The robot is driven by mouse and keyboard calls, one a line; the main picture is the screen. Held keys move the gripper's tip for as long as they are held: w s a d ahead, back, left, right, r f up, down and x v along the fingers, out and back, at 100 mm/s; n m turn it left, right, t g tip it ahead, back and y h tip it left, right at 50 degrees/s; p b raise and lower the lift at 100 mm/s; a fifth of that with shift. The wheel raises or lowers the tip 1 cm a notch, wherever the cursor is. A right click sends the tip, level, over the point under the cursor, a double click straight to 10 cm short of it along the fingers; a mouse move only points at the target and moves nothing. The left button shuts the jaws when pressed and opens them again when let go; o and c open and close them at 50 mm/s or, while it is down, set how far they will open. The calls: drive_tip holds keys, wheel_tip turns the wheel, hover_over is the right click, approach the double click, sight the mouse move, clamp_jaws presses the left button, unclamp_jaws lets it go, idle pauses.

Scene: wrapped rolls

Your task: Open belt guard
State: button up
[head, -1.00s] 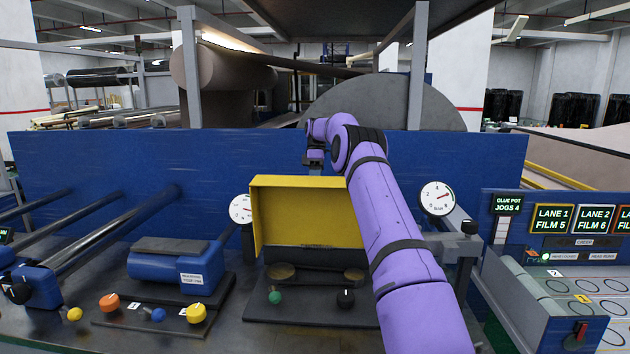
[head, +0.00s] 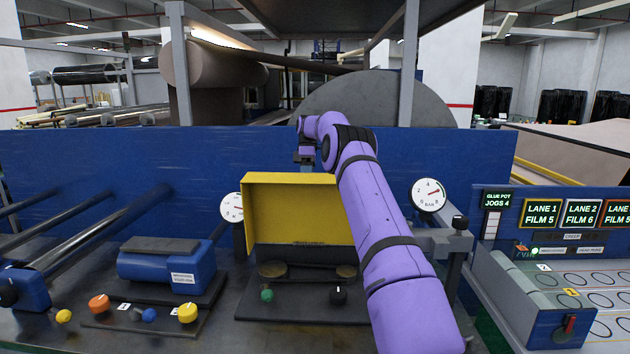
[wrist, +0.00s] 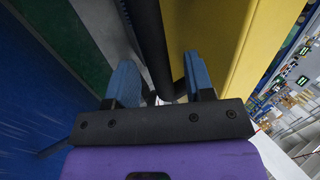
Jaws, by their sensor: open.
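The yellow belt guard (head: 290,208) stands upright in the head view, behind two brass-coloured round pulleys (head: 271,269). The pulleys are uncovered from the front. My gripper (head: 306,158) is just above and behind the guard's top edge in the head view, partly hard to make out. In the wrist view my gripper (wrist: 160,78) has its two blue fingers apart. A dark bar (wrist: 148,40) runs between them, and I cannot tell whether they touch it. The guard (wrist: 213,40) is close on the right in that view. My arm hides the guard's right part in the head view.
A blue panel (head: 90,165) stands behind the guard. Gauges flank it, one on the left (head: 231,207) and one on the right (head: 428,195). A green knob (head: 267,295) and a black knob (head: 338,294) sit in front. A blue motor-like unit (head: 160,264) is on the left.

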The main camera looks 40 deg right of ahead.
wheel_tip(320, 180, up, 2)
drive_tip(key=shift+r, duration=0.2)
drive_tip(key=s+a, duration=0.3)
drive_tip(key=s, duration=0.4)
drive_tip(key=s+a+r, duration=0.1)
drive_tip(key=s+a, duration=0.3)
drive_tip(key=s, duration=0.3)
drive_tip(key=shift+s+r, duration=0.2)
